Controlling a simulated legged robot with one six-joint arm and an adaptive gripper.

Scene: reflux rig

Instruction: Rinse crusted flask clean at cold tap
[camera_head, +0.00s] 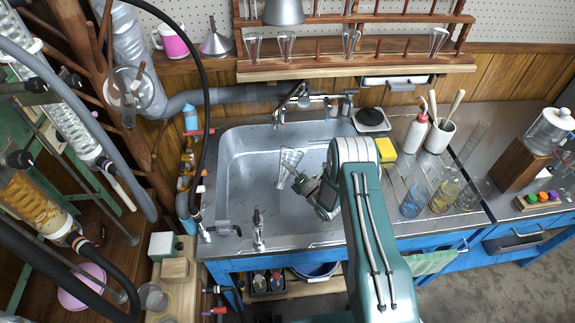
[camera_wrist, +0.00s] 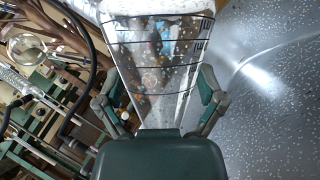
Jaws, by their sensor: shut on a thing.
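My gripper (camera_head: 303,184) reaches into the steel sink (camera_head: 240,180) from the right. It is shut on a clear conical flask (camera_head: 289,162), held over the basin. In the wrist view the flask (camera_wrist: 160,50) sits between both fingers (camera_wrist: 163,98), narrow part towards the palm and wide end away. It has dark graduation lines and pale specks; I cannot tell how much is crust. A tap (camera_head: 259,228) stands on the sink's front edge, and another tap with a dark spout (camera_head: 285,108) is at the back. I cannot tell which is cold. No water stream is visible.
A yellow sponge (camera_head: 386,149), a red-and-white wash bottle (camera_head: 416,130) and several glass vessels (camera_head: 414,200) stand right of the sink. A wooden drying rack (camera_head: 350,62) hangs behind. Hoses and a condenser rig (camera_head: 70,115) crowd the left.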

